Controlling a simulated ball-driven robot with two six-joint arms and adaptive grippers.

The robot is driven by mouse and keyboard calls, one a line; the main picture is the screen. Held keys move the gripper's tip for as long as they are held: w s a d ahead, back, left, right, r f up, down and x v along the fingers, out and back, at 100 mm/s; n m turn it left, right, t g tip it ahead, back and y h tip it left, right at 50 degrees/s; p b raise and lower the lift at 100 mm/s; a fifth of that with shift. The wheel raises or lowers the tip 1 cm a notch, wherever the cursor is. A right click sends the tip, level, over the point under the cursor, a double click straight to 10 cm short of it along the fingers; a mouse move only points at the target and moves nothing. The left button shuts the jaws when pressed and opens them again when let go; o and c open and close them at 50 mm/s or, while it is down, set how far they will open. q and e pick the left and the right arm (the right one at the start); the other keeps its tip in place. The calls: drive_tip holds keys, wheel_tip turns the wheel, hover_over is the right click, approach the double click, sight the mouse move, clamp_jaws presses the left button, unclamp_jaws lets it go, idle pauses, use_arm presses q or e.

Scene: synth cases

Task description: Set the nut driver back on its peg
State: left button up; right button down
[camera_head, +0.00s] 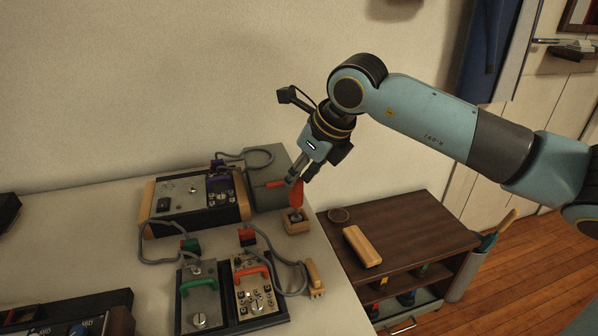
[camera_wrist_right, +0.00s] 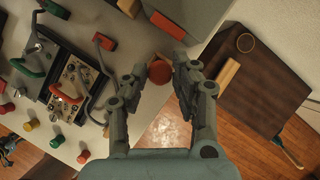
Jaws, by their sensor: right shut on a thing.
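My right gripper (camera_head: 303,178) is shut on the orange-red handle of the nut driver (camera_head: 297,194). The handle hangs roughly upright below the fingers, over a small light wooden block (camera_head: 298,228) near the table's right edge. I cannot tell whether the driver's lower end touches the block or is in it. My left gripper is not in view.
A grey box (camera_head: 263,198) with a red handle stands just behind. A synth case (camera_head: 195,204) and two small cases with green (camera_head: 198,283) and orange (camera_head: 252,271) handles, with cables, stand to the left. A low brown cabinet (camera_head: 410,232) stands right of the table.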

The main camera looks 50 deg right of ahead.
drive_tip(key=c, duration=1)
unclamp_jaws()
drive_tip(key=shift+o, duration=0.2)
drive_tip(key=v, duration=0.7)
drive_tip(key=shift+r, duration=0.15)
drive_tip(key=shift+s, duration=0.15)
